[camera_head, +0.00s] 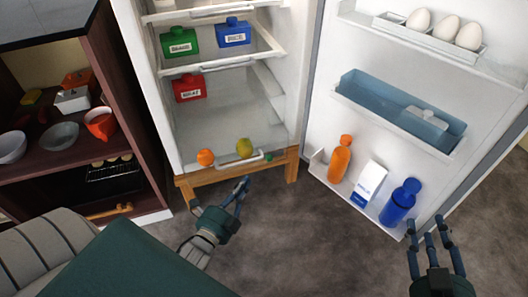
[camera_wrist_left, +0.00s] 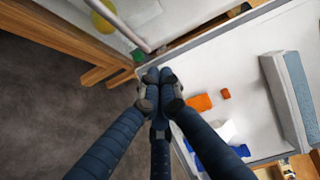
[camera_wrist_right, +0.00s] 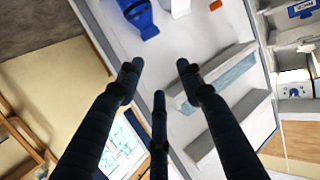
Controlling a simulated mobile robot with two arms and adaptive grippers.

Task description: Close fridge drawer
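The white fridge stands open, its door (camera_head: 400,100) swung out to the right. At its bottom is a white drawer or bin with a pale bar handle (camera_head: 237,160); an orange (camera_head: 206,157) and a yellow-green lemon (camera_head: 244,148) lie behind it. How far the drawer is pulled out is hard to tell. The handle shows in the left wrist view (camera_wrist_left: 127,25). My left gripper (camera_head: 220,196) is just in front of and below the handle, apparently not touching it. My right gripper (camera_head: 432,230) is open and empty by the door's lower edge.
A wooden base (camera_head: 290,166) supports the fridge. The door holds eggs (camera_head: 443,27), a blue bin (camera_head: 400,108), and an orange bottle (camera_head: 340,158), white carton (camera_head: 368,184) and blue bottle (camera_head: 401,201). A dark shelf cabinet (camera_head: 70,165) stands left. The floor in front is clear.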

